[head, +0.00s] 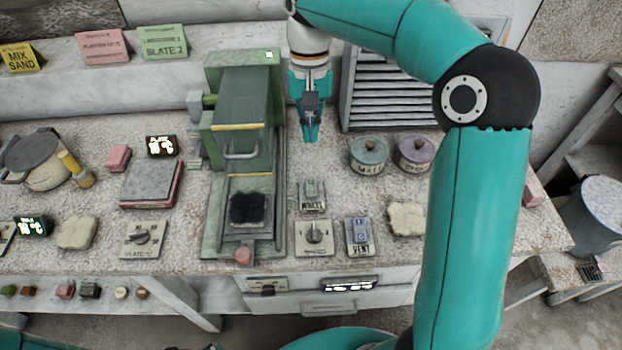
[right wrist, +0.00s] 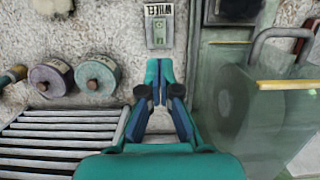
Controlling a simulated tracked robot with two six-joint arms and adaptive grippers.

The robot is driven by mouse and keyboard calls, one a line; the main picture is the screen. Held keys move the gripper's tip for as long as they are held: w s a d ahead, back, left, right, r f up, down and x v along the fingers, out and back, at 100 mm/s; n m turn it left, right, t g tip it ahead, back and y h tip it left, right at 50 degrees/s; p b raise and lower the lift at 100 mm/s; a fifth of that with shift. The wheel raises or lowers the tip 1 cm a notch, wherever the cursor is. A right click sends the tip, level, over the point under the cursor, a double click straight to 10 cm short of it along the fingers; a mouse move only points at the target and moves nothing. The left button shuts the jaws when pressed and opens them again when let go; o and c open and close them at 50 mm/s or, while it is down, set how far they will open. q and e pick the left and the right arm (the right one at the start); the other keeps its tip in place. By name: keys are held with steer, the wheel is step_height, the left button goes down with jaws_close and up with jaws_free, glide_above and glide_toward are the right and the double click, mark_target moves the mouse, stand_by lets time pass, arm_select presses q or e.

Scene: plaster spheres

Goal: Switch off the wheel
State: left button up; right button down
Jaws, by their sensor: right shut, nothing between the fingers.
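A small grey switch labelled "WHEEL" (head: 312,193) sits on the bench top, right of the green machine (head: 242,100). It also shows at the top of the right wrist view (right wrist: 159,22). I cannot tell which way its rocker is set. A small light glows on top of the machine. In the right wrist view a pale disc (right wrist: 240,105) stands at the machine's side. My right gripper (head: 310,137) is shut and empty, pointing down, behind the switch in the head view and apart from it. My left gripper is not in view.
A "VENT" switch (head: 358,236) and a speed dial (head: 314,236) stand just in front of the wheel switch. Two lidded pots (head: 369,155) and a slatted vent (head: 391,100) lie to the right.

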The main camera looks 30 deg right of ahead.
mark_target(311, 187)
steer(key=f, duration=0.4)
steer(key=s+a+f, duration=0.1)
steer(key=f, duration=0.4)
steer(key=s+f, duration=0.1)
steer(key=f, duration=0.3)
steer(key=shift+a+f, duration=0.15)
steer(key=shift+f, duration=0.25)
steer(key=shift+b, duration=0.3)
steer(key=b, duration=0.2)
steer(key=s+t+h+b, duration=0.1)
steer(key=shift+a+f+t+b, duration=0.2)
steer(key=shift+f+t+b, duration=0.1)
steer(key=shift+f+b, duration=0.1)
steer(key=shift+w+f, duration=0.1)
steer(key=shift+w+d, duration=0.1)
steer(key=shift+w+d+r+p, duration=0.2)
steer(key=shift+w+p, duration=0.15)
steer(key=shift+p, duration=0.05)
steer(key=shift+w+d, duration=0.15)
steer(key=shift+w, duration=0.1)
